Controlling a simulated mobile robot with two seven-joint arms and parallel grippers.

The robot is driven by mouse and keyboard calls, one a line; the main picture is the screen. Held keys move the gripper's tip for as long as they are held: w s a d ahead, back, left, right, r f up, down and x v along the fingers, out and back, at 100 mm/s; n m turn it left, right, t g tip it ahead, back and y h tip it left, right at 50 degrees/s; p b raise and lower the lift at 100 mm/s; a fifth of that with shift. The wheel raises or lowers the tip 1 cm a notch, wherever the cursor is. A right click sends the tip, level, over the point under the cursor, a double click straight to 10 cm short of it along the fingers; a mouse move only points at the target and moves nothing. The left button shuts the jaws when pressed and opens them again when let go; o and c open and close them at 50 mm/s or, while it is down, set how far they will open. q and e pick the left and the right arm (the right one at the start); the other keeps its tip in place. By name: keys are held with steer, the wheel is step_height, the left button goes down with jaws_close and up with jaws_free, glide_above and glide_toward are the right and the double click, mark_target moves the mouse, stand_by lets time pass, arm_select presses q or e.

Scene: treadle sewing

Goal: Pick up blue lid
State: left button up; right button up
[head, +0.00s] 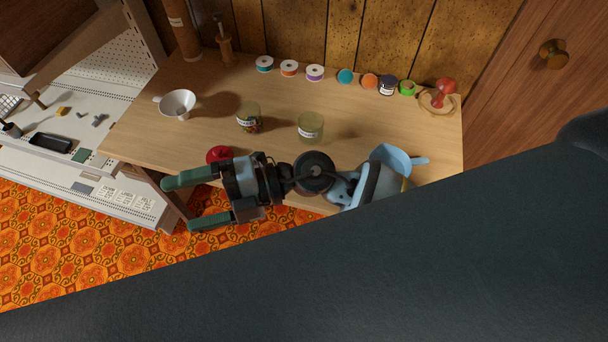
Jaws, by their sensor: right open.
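A light-blue, shallow rounded piece with a short tab (393,157) lies near the front right of the wooden table, partly hidden behind my right arm. I cannot tell whether it is the blue lid; no other clear blue lid shows. My right gripper (178,205) is open and empty, with its green fingers pointing left, over the table's front edge and the orange floor. It is well left of the light-blue piece. A red lid (219,154) lies on the table just behind the gripper. My left gripper is out of view.
Two labelled glass jars, one with contents (249,120) and one that looks empty (311,128), stand mid-table. Several spools (314,73) line the back. A red-topped item (443,91) is at back right.

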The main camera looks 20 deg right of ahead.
step_height(320, 180, down, 7)
steer(key=d+n+g+h, duration=0.3)
steer(key=n+h, duration=0.1)
steer(key=h, duration=0.2)
steer(key=w+d+f+h, duration=0.1)
steer(key=w+d+h, duration=0.2)
steer(key=d, duration=0.3)
steer(key=w+d+f+t+h, duration=0.1)
steer(key=w+d+f+h, duration=0.1)
steer(key=w+d+h, duration=0.2)
steer(key=w+d+f+t+h, duration=0.1)
steer(key=w+d+h, duration=0.3)
steer(key=d, duration=0.4)
steer(key=shift+w+f+n+h, duration=0.2)
steer(key=shift+n+h, duration=0.1)
steer(key=shift+h, duration=0.3)
steer(key=shift+f, duration=1.35)
steer(key=shift+s+d+f, duration=0.1)
steer(key=shift+d+f, duration=0.1)
steer(key=shift+f, duration=1.1)
steer(key=shift+s+d+f, duration=0.1)
steer(key=shift+d+f, duration=0.05)
steer(key=shift+f, duration=1.15)
steer(key=c, duration=1.1)
